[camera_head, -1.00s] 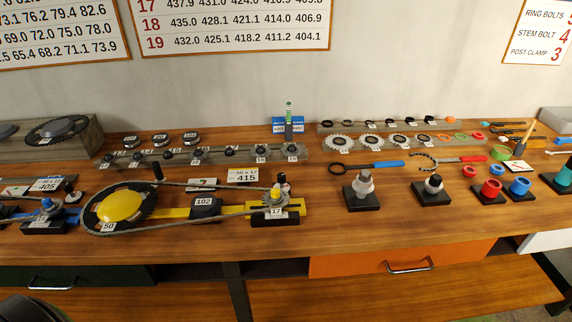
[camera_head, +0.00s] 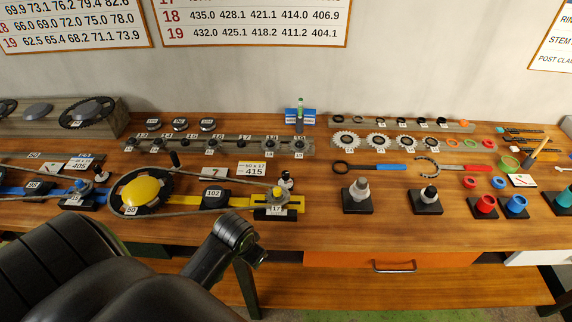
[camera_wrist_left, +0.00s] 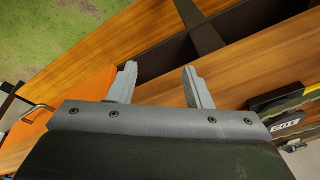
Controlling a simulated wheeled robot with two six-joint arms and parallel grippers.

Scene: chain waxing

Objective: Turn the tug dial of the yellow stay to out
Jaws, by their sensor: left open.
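The yellow stay (camera_head: 291,201) lies on the bench, left of centre in the head view. It carries a big chainring (camera_head: 142,191) with a yellow centre, marked 50, a black block (camera_head: 214,199) marked 102 and a small sprocket with a yellow cap (camera_head: 277,192) above a 17 label. A chain loops around them. I cannot make out which small part is the tug dial or its setting. My left gripper (camera_wrist_left: 160,84) is open and empty in the left wrist view, by the bench front. In the head view my left arm shows, but not its fingers. My right gripper is not in view.
A blue stay (camera_head: 50,188) lies left of the yellow one. A row of sprockets (camera_head: 216,147) stands behind. Black-based posts (camera_head: 358,196) stand to the right. The orange drawer (camera_head: 340,259) is below the bench edge; in the wrist view, the 102 block (camera_wrist_left: 285,125) shows at right.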

